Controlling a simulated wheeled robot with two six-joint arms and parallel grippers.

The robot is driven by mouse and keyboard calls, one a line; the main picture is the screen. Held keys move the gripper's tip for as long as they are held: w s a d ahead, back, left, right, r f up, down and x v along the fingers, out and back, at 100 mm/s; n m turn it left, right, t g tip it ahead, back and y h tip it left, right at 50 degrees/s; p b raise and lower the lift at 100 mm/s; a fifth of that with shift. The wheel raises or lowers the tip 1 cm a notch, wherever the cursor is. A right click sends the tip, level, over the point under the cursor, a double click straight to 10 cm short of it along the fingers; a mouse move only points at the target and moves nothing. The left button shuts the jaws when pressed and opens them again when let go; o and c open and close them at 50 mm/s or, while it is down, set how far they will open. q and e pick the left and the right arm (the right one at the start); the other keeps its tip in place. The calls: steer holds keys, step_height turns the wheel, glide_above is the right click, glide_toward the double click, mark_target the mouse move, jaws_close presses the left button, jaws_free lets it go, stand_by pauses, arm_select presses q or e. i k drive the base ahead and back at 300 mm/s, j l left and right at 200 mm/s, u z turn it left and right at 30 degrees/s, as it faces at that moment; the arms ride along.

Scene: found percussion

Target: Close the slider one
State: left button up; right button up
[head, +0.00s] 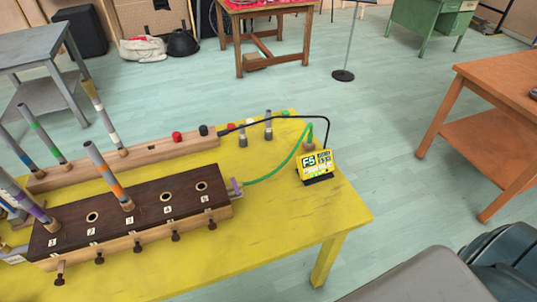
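A long dark-topped wooden box (150,200) lies on the yellow table, with a row of round holes and small white number labels in its top. Slider knobs (137,248) line its front side. The leftmost slider knob (59,280), by the label at the box's left end, sticks out farther than the others. The digits are too small to read surely. One tube with an orange band (110,177) stands tilted in a hole, and a tube with a purple band (25,203) stands at the leftmost hole.
The yellow table (290,240) has bare room in front and right of the box. A wooden rail (150,153) with tubes stands behind it. A yellow display (316,164) with green and black cables is at the right. A grey seat-like surface (420,280) is at bottom right.

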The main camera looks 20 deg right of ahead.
mark_target(59, 282)
steer(key=j+u, duration=0.3)
steer(key=u, duration=0.15)
steer(key=j+u, duration=0.45)
steer(key=l, duration=0.1)
